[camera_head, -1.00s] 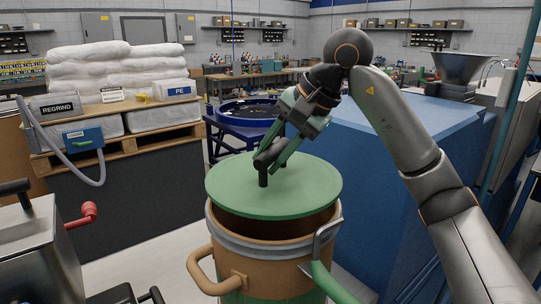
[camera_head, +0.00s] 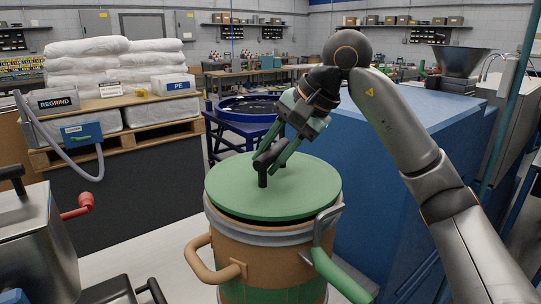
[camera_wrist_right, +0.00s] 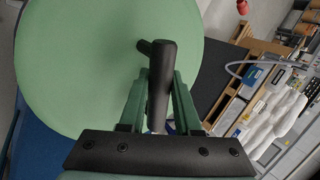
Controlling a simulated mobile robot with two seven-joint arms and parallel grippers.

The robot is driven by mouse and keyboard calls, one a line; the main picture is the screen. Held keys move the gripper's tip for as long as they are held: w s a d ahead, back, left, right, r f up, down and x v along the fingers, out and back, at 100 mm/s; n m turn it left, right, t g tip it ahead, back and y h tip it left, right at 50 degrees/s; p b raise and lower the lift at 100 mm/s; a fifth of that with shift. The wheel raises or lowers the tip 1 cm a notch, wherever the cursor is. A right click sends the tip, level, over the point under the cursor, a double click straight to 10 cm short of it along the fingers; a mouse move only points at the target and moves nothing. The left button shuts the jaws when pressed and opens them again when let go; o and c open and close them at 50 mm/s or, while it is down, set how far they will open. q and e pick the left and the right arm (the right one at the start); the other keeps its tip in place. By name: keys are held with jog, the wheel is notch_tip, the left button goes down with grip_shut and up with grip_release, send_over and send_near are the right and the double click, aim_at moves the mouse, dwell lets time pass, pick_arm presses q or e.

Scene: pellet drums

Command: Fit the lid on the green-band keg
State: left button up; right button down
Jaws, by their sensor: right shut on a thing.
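The green lid (camera_head: 272,190) is over the mouth of the tan green-band keg (camera_head: 268,256). It sits close to the rim, with a thin dark gap showing under its front and right edge. I cannot tell whether any of it touches the rim. My right gripper (camera_head: 272,158) is shut on the lid's black handle and comes from above. In the right wrist view the handle (camera_wrist_right: 160,85) stands between the fingers, with the lid (camera_wrist_right: 90,60) beyond. A grey clamp ring (camera_head: 232,235) circles the keg's top, its green lever (camera_head: 338,272) swung outward. My left gripper is not in view.
A blue cabinet (camera_head: 385,150) stands close on the right. A pallet (camera_head: 120,140) with white sacks is at the back left. A metal box with a red-knobbed crank (camera_head: 82,204) is at the front left. Floor shows between it and the keg.

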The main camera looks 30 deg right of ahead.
jog(key=shift+r, duration=0.1)
jog(key=shift+f, duration=0.7)
dwell(0.9)
jog(key=c, duration=0.5)
grip_release()
jog(key=o, duration=0.4)
jog(key=shift+a+f, duration=0.1)
jog(key=shift+o, duration=0.3)
jog(key=shift+s, duration=0.1)
jog(key=shift+f, duration=0.1)
